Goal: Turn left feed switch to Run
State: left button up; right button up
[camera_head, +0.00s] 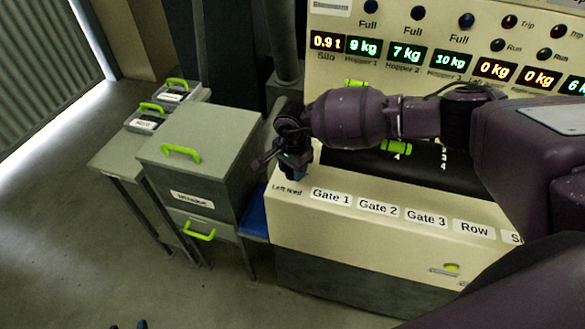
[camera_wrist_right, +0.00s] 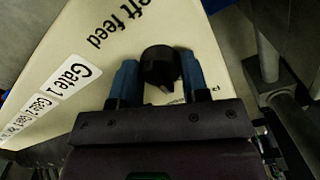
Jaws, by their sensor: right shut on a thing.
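The left feed switch is a black round knob (camera_wrist_right: 160,66) on the cream panel, beside the printed words "Left feed" (camera_wrist_right: 128,24). My right gripper (camera_wrist_right: 159,80) has its blue fingers on either side of the knob and is shut on it. Part of a small label (camera_wrist_right: 209,92) shows by one finger; the rest is hidden. In the head view my right gripper (camera_head: 292,168) is at the panel's left end and hides the knob. Two blue tips of my left gripper (camera_head: 128,326) show apart at the bottom edge.
Gate 1 (camera_head: 331,197) and other labels run right along the cream console (camera_head: 350,238). A display board (camera_head: 440,30) with lit readouts stands behind. A grey box with a green handle (camera_head: 200,150) stands left of the console. The floor at lower left is clear.

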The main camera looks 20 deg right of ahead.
pick_arm(q)
jog(key=shift+f, duration=0.1)
pick_arm(e)
jog(key=m+b, duration=0.1)
jog(key=m, duration=0.2)
jog(key=shift+b, duration=0.3)
jog(key=m+b, duration=0.1)
jog(key=m, duration=0.3)
jog(key=shift+m, duration=0.4)
jog(key=m, duration=0.3)
pick_arm(q)
jog(key=shift+w+d+f, duration=0.1)
jog(key=shift+w+f, duration=0.3)
jog(key=shift+f, duration=0.25)
pick_arm(e)
jog(key=shift+m, duration=0.4)
pick_arm(q)
jog(key=shift+s+f, duration=0.2)
pick_arm(e)
jog(key=shift+r, duration=0.1)
jog(key=o, duration=0.9)
pick_arm(q)
jog(key=shift+w+r, duration=0.15)
jog(key=shift+w, duration=0.05)
